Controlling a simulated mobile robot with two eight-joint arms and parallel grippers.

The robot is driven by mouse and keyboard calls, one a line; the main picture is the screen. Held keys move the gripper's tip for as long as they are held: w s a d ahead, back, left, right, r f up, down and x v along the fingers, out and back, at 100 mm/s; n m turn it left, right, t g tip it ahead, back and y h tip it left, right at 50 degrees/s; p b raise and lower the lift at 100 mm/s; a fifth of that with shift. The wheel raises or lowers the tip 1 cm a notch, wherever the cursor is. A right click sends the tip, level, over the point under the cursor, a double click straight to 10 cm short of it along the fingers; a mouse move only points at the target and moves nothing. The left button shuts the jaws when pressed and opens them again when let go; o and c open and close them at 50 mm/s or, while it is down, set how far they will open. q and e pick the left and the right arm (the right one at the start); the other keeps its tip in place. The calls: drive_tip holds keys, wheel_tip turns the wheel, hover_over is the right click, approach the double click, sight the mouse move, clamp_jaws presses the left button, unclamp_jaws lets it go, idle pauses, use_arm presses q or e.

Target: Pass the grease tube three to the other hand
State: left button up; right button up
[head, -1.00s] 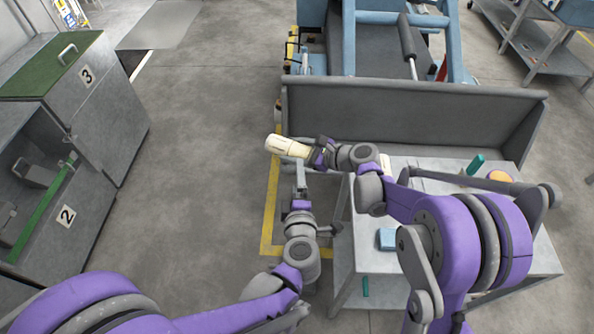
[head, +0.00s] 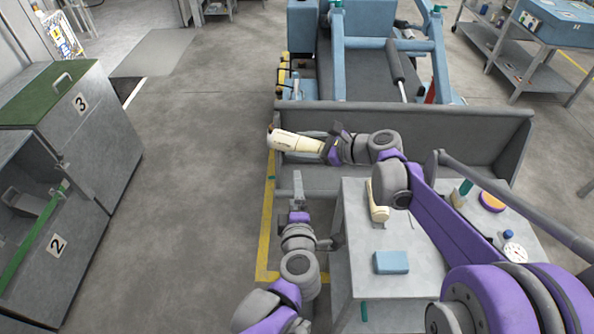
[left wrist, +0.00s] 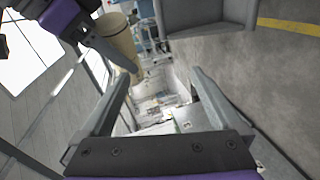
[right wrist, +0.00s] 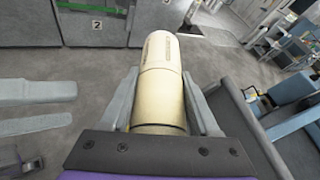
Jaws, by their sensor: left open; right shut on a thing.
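The cream grease tube (head: 297,142) is held out level in my right gripper (head: 328,148), pointing left in the head view. In the right wrist view the tube (right wrist: 160,85) lies between both fingers, its body filling the gap. My left gripper (head: 297,190) is below the tube, pointing up, empty and apart from it. In the left wrist view the open fingers (left wrist: 165,100) frame a clear gap, and the tube (left wrist: 117,42) shows beyond them at upper left. Another cream tube-like item (head: 378,200) is on the table, partly behind my right arm.
A grey trough wall (head: 410,125) runs behind. Cabinets (head: 60,180) stand at left. The floor between is clear.

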use_arm(q)
approach(296, 150)
wheel_tip(296, 150, down, 2)
drive_tip(key=x, duration=1.1)
drive_tip(key=shift+w+d+r, duration=0.15)
drive_tip(key=shift+w+r, duration=0.1)
drive_tip(key=shift+w, duration=0.2)
drive_tip(key=c, duration=1.3)
drive_tip(key=shift+f, duration=0.1)
drive_tip(key=shift+o, duration=0.2)
